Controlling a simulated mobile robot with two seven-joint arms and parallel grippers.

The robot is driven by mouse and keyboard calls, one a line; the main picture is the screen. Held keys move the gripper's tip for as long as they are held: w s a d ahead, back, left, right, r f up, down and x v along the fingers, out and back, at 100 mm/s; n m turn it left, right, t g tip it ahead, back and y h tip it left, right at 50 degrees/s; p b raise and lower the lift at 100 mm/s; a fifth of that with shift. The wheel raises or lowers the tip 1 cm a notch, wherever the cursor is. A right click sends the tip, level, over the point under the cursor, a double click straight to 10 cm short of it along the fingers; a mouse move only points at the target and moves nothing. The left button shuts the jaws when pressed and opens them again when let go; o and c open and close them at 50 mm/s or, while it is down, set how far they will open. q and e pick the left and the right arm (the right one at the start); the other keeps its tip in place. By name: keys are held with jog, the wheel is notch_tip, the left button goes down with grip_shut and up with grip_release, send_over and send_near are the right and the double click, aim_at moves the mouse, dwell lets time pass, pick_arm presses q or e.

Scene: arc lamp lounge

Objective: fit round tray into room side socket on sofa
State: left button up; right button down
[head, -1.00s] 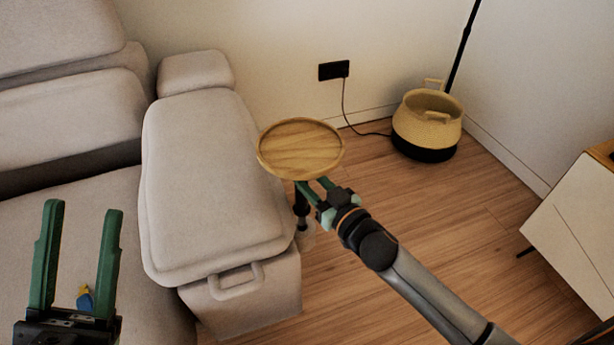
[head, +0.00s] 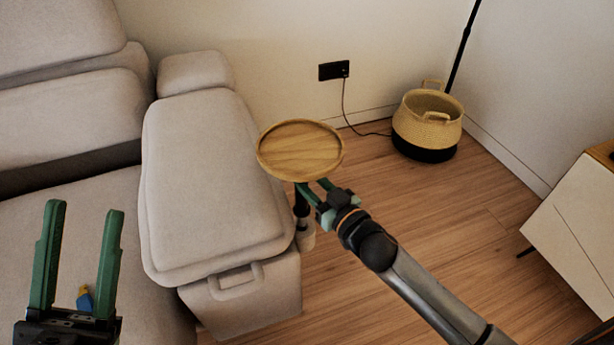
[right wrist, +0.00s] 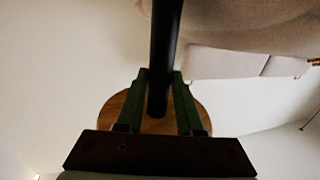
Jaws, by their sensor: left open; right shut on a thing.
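The round wooden tray (head: 300,150) is held roughly level beside the sofa's room-side arm (head: 215,185). My right gripper (head: 311,188) is shut on the dark post (head: 301,205) under the tray. In the right wrist view, the post (right wrist: 166,50) runs between the two green fingers and the tray's underside (right wrist: 112,112) shows behind them. A pale cylindrical socket (head: 307,237) on the arm's outer side is below the post. The post's lower end meets the socket's top in the picture; I cannot tell how far in it is. My left gripper (head: 85,208) is open and empty over the seat.
A small blue and yellow object (head: 85,298) lies on the sofa seat, seen between my left fingers. A strap handle (head: 236,281) is on the arm's front. A woven basket (head: 428,125) and white cabinet (head: 575,220) stand right. The floor between is clear.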

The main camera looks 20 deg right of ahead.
aim_at(304, 200)
notch_tip(304, 200, down, 7)
jog(key=b, duration=0.4)
jog(key=shift+b, duration=0.4)
dwell(2.2)
jog(key=c, duration=0.5)
grip_release()
jog(key=shift+r, duration=0.1)
jog(key=shift+o, duration=0.2)
jog(key=shift+a, duration=0.1)
jog(key=shift+s+f, duration=0.1)
jog(key=shift+f, duration=0.1)
jog(key=shift+s, duration=0.15)
jog(key=p+v, duration=0.3)
jog(key=v, duration=0.9)
jog(key=shift+d+r+p, duration=0.2)
jog(key=shift+d+p, duration=0.1)
jog(key=shift+p, duration=0.05)
